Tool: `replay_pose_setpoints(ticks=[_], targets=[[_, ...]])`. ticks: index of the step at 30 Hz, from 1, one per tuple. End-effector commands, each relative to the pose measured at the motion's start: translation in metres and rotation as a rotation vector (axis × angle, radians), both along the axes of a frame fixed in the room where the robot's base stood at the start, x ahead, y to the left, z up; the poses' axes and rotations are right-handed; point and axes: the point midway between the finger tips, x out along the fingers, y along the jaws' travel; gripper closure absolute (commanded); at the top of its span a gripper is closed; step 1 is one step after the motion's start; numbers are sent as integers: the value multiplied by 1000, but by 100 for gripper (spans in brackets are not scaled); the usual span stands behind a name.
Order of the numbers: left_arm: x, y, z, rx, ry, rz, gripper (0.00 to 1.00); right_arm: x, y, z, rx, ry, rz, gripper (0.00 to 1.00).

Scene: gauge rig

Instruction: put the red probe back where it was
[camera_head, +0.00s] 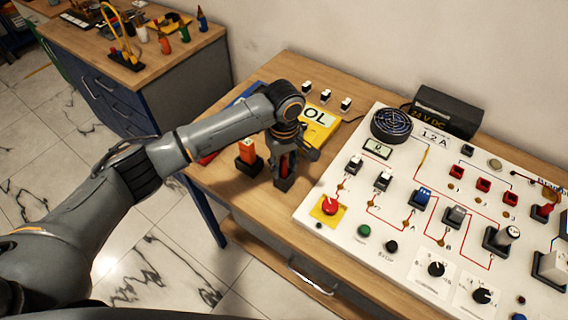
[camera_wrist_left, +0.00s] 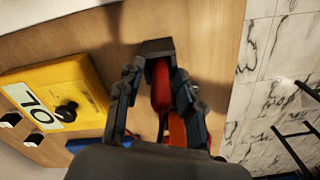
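The red probe (camera_head: 284,166) stands upright in a small black holder (camera_head: 284,184) on the wooden bench, left of the white panel. My left gripper (camera_head: 286,160) is above that holder with its fingers down around the probe. In the left wrist view the red probe (camera_wrist_left: 160,85) is between the two fingers (camera_wrist_left: 157,82), its lower end at the black holder (camera_wrist_left: 155,47). A gap shows between the left-hand finger and the probe, so the gripper looks open. The yellow meter (camera_head: 320,125) reading OL lies just behind. My right gripper is not in view.
An orange block-like piece (camera_head: 247,151) in a black base stands close left of the gripper. The white panel (camera_head: 340,235) with switches, knobs and red sockets (camera_head: 483,185) fills the right side. A black power supply (camera_head: 447,110) stands behind it. Bare wood lies in front of the holder.

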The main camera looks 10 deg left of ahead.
Motion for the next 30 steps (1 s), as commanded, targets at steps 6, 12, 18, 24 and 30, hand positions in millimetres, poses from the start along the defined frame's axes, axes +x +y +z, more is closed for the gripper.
replay_pose_setpoints(ticks=[6, 12, 18, 24, 30], targets=[[0, 0, 0, 1, 1, 0, 60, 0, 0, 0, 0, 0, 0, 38], [0, 0, 9, 0, 0, 0, 60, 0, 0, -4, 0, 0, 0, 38], [1, -1, 47, -3, -3, -1, 60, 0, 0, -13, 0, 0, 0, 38], [1, -1, 89, -2, -3, -1, 60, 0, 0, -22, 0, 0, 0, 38], [0, 0, 116, 0, 0, 0, 60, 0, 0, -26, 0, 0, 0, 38]])
